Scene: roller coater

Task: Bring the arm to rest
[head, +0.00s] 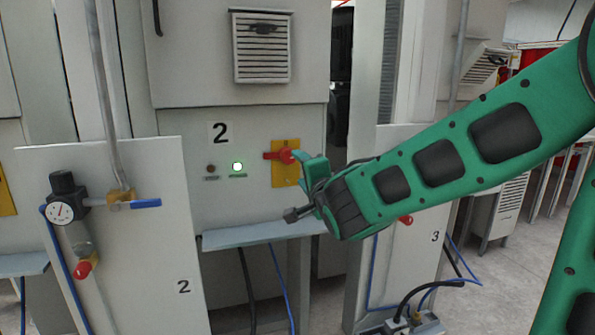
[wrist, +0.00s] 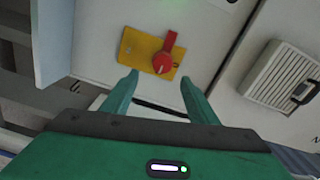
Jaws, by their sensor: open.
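My green arm (head: 450,160) reaches in from the right in the head view. My gripper (wrist: 158,82) is open and empty in the wrist view, its two green fingers apart. In front of it is a red rotary switch (wrist: 162,62) on a yellow plate (wrist: 133,48). In the head view the red switch (head: 285,155) has its handle pointing left, and the yellow plate (head: 286,178) is partly hidden by my gripper (head: 305,185). The fingers look apart from the switch in the wrist view.
A green lamp (head: 237,167) is lit on the cabinet marked 2. A small shelf (head: 262,235) juts out below. A panel with a pressure gauge (head: 62,210) stands at left. A panel marked 3 (head: 428,225) stands behind my arm. Floor (head: 490,300) shows at lower right.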

